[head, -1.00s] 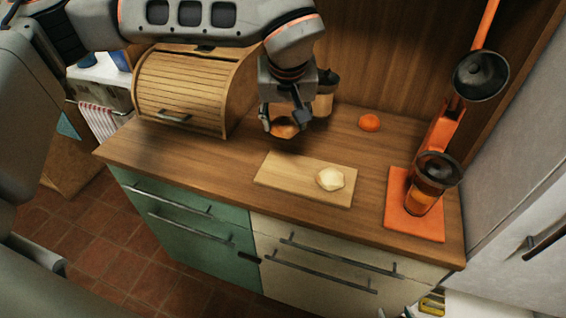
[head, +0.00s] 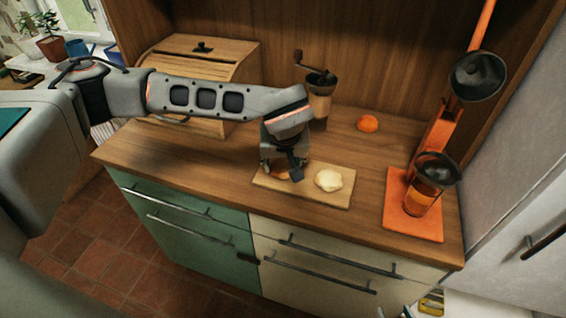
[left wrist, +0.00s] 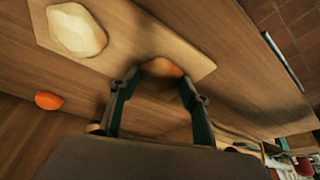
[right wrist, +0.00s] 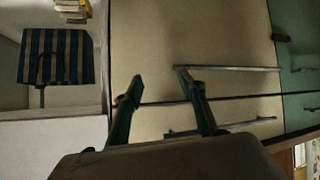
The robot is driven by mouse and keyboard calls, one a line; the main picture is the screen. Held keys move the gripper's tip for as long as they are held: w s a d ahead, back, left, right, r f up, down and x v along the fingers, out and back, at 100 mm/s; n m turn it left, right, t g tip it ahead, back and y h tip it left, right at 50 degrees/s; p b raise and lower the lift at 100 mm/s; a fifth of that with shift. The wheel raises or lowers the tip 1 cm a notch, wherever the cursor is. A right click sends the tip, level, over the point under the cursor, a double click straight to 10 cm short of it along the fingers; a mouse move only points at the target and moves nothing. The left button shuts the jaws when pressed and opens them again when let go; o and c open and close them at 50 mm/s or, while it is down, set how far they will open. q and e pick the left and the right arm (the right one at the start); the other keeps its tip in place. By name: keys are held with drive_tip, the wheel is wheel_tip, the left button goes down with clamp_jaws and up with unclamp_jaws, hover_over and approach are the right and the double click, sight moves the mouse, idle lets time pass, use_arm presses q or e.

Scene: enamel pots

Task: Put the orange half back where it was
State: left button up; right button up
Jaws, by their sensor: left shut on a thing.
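My left gripper (head: 284,174) is over the left part of the wooden cutting board (head: 333,197). It is shut on an orange half (left wrist: 162,68), which shows between its fingers in the left wrist view. In the head view the gripper mostly hides this half. I cannot tell whether the half touches the board. A pale, rounded piece (head: 328,179) lies on the board to the right of the gripper. Another orange piece (head: 368,123) lies on the counter near the back wall. My right gripper (right wrist: 165,105) is open and empty in front of the cream drawers.
An orange juicer press (head: 437,150) with a glass (head: 418,199) stands on an orange base at the right. A coffee grinder (head: 320,95) stands behind my left gripper. A wooden bread box (head: 215,60) is at the back left. The front left counter is clear.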

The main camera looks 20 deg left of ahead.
use_arm(q)
drive_tip(key=shift+f, duration=0.1)
drive_tip(key=o, duration=1.2)
drive_tip(key=shift+r, duration=0.3)
drive_tip(key=v, duration=1.2)
drive_tip(key=shift+f, duration=0.1)
